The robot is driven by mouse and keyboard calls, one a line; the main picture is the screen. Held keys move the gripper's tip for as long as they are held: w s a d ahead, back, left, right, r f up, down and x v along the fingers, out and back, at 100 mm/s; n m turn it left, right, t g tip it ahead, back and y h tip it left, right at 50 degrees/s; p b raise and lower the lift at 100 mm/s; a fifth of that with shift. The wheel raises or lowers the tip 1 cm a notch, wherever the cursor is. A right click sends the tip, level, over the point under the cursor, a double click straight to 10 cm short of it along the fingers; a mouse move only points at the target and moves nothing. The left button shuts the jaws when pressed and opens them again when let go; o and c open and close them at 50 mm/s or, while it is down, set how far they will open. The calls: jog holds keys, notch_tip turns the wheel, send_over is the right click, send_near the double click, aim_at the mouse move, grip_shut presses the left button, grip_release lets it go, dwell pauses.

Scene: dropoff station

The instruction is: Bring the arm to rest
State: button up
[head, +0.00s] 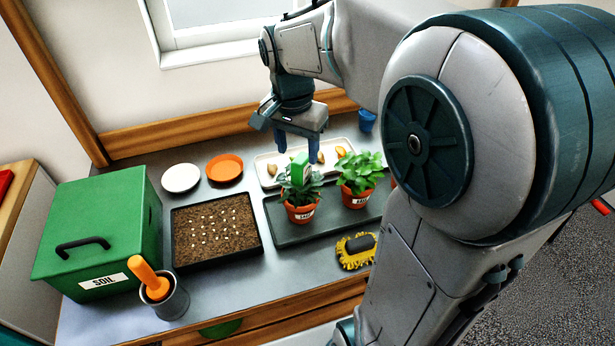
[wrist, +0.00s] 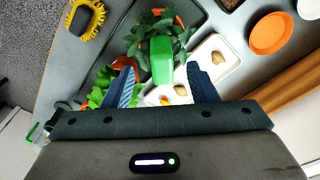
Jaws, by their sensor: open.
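My gripper (head: 297,147) is open above the back of the bench, by the potted plants. In the wrist view my gripper (wrist: 157,72) has its two blue fingers spread wide. A green block-like object (head: 300,168) stands among the leaves of the left potted plant (head: 299,213). The green object (wrist: 161,60) shows between and beyond the fingers in the wrist view, with no finger touching it that I can see. Its lower end is hidden by leaves.
A second potted plant (head: 359,201) shares the dark tray (head: 290,235). A white tray (head: 266,181) with bulbs lies behind. A seed tray (head: 178,257), green soil box (head: 85,215), grey cup (head: 172,304), white dish (head: 181,178), orange dish (head: 224,168) and yellow brush (head: 345,259) stand around.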

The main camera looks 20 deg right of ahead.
jog(key=shift+s+a+r, duration=0.1)
jog(key=shift+a+r, duration=0.05)
jog(key=shift+r, duration=2.05)
jog(key=s+f+n+t, duration=0.1)
jog(key=s+f+n, duration=0.3)
jog(key=s, duration=0.2)
jog(key=s+f+n+t, duration=0.1)
jog(key=s+f+n, duration=0.2)
jog(key=s+n, duration=0.2)
jog(key=shift+s+d+f+y, duration=0.35)
jog(key=shift+s+y, duration=0.05)
jog(key=shift+s, duration=0.7)
jog(key=shift+c, duration=1.7)
